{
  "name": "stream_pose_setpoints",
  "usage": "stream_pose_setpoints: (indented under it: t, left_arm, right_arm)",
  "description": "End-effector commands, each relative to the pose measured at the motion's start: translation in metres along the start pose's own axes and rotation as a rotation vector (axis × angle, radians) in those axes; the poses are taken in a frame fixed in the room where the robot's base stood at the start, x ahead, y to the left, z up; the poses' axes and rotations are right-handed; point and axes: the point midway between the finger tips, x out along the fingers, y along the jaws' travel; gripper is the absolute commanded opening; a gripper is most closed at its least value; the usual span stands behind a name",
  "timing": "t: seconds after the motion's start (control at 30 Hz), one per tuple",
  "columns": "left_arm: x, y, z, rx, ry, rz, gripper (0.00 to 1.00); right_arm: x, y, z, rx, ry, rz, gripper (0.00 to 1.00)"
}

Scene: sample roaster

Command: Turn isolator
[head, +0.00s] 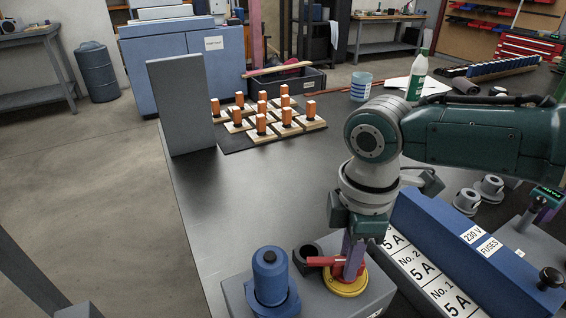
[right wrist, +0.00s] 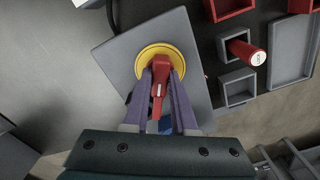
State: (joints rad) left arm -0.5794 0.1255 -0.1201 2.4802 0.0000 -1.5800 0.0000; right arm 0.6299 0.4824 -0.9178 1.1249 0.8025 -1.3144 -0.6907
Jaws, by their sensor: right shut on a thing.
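The isolator has a red handle (head: 322,261) on a round yellow plate (head: 346,285), on top of a grey box (head: 380,290). In the head view the handle lies roughly level and points left. My right gripper (head: 353,262) comes down from above and is shut on the red handle. In the right wrist view, the two purple fingers of this gripper (right wrist: 161,82) flank the handle (right wrist: 160,72), with the yellow plate (right wrist: 157,50) behind it. The fingers hide part of the handle and plate. My left gripper is not in view.
A blue cylindrical fitting (head: 270,275) and a dark round socket (head: 306,256) sit close left of the handle. A blue fuse box (head: 460,235) stands right. The table's left middle is clear.

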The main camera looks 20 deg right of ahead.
Motion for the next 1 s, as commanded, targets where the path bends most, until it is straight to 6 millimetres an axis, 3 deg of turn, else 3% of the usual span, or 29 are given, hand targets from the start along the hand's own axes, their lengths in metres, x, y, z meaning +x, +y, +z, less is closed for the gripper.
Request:
stream_pose_setpoints:
  t: [0.5, 1.0]
  left_arm:
    - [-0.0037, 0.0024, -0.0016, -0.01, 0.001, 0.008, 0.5]
    - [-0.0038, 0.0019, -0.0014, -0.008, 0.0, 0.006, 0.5]
  right_arm:
    - [-0.0006, 0.0, -0.001, -0.39, 0.003, 0.0, 0.0]
    - [-0.0006, 0.0, -0.0011, -0.493, 0.003, 0.0, 0.0]
